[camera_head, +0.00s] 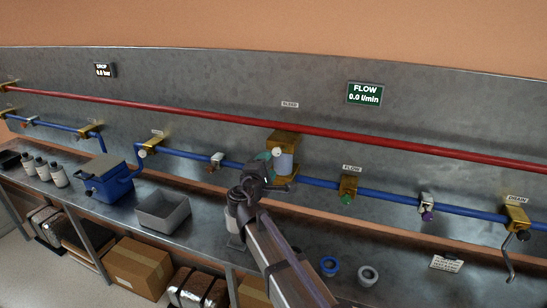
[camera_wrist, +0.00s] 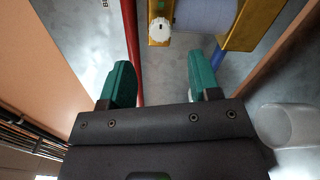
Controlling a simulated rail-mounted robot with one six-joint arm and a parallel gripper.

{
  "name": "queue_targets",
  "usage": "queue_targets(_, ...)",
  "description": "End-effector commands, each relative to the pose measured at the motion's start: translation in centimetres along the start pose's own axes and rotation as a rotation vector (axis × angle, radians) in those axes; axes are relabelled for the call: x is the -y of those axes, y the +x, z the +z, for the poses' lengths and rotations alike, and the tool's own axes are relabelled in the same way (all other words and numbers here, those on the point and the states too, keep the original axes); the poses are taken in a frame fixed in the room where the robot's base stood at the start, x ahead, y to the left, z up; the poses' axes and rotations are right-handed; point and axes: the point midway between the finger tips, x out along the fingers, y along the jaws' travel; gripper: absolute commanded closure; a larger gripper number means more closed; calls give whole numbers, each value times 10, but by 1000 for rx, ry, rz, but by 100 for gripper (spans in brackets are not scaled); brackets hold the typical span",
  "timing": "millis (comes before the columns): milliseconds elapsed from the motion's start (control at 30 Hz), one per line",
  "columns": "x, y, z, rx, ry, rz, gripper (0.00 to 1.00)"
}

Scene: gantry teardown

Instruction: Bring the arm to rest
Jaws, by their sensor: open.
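My gripper (camera_head: 267,166) is raised in front of the wall panel in the head view, close to a yellow-bracketed unit with a pale cylinder (camera_head: 285,162). In the wrist view my gripper (camera_wrist: 160,66) has its two teal fingers spread wide with nothing between them. The unit's yellow bracket (camera_wrist: 159,10) and its white knob (camera_wrist: 160,32) are beyond the fingertips, apart from them. My arm slants up from the bottom of the head view and hides part of the bench.
A red pipe (camera_head: 400,149) and a blue pipe (camera_head: 390,193) with several valves cross the panel. The steel bench holds a grey tray (camera_head: 163,212), a blue box (camera_head: 105,185), bottles, a blue ring (camera_head: 329,266) and a white ring (camera_head: 368,276). A crank (camera_head: 511,260) hangs at right.

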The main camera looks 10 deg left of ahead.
Motion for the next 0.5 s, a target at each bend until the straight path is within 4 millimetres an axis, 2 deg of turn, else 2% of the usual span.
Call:
queue_targets(33,0,-9,1,-1,0,0,43)
queue_targets(133,0,-16,0,0,0,0,43)
queue_targets(433,0,-16,1,7,8,-2,43)
queue_targets(500,9,-18,8,47,67,-52,43)
